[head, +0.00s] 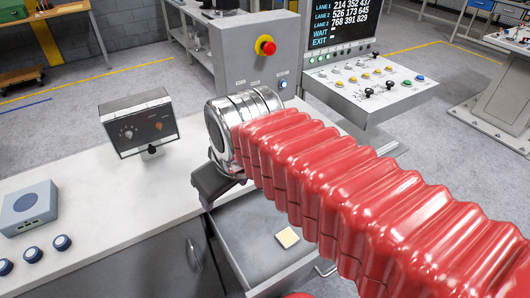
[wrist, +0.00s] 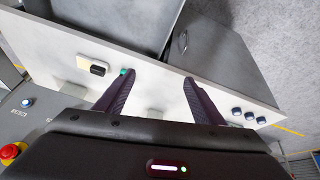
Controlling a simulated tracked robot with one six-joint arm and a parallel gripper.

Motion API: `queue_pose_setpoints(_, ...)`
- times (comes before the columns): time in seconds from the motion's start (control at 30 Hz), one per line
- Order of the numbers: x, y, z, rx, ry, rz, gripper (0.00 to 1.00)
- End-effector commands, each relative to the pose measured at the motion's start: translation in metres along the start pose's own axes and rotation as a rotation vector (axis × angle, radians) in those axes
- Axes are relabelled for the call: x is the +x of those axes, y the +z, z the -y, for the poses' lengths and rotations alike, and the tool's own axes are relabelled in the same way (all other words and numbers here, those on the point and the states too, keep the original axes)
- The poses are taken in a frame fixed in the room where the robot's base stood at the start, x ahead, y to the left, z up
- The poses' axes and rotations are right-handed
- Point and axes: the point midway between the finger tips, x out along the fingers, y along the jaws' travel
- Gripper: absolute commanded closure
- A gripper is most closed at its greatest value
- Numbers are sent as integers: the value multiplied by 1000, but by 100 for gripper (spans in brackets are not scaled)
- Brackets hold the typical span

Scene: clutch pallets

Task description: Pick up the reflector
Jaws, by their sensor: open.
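My gripper (wrist: 157,78) is open above the white counter, with nothing between its fingers in the wrist view. In the head view its dark fingers (head: 214,187) show at the end of my red-sleeved arm. No thing is clearly recognisable as the reflector. A small cream-yellow square block (head: 287,237) lies in the open grey drawer (head: 258,262), below and to the right of the fingers. In the wrist view, a dark piece on a tan base (wrist: 92,67) and a small green thing (wrist: 123,72) are on the counter, by the left finger.
A black meter box (head: 141,124), a grey-blue box (head: 28,208) and several blue knobs (head: 34,254) stand on the white counter (head: 105,222). A grey cabinet with a red stop button (head: 265,45) and a control console (head: 370,84) stand behind. The counter's middle is clear.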

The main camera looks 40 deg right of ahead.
Motion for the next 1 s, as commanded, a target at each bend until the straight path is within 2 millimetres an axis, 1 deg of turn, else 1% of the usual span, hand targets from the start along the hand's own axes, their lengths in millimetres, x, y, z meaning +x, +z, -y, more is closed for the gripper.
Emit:
queue_pose_setpoints(0.03,1,-10,-8,-38,2,19,34)
queue_pose_setpoints(0.1,0,-23,-17,-101,3,41,31)
queue_pose_setpoints(0.27,3,-50,-41,-245,-3,92,31)
queue_pose_setpoints(0.47,12,-81,-74,-423,-27,152,31)
queue_pose_setpoints(0.7,31,-112,-118,-633,-77,216,31)
queue_pose_setpoints(0.87,48,-128,-150,-771,-123,252,31)
queue_pose_setpoints(1.0,66,-139,-180,-890,-171,277,31)
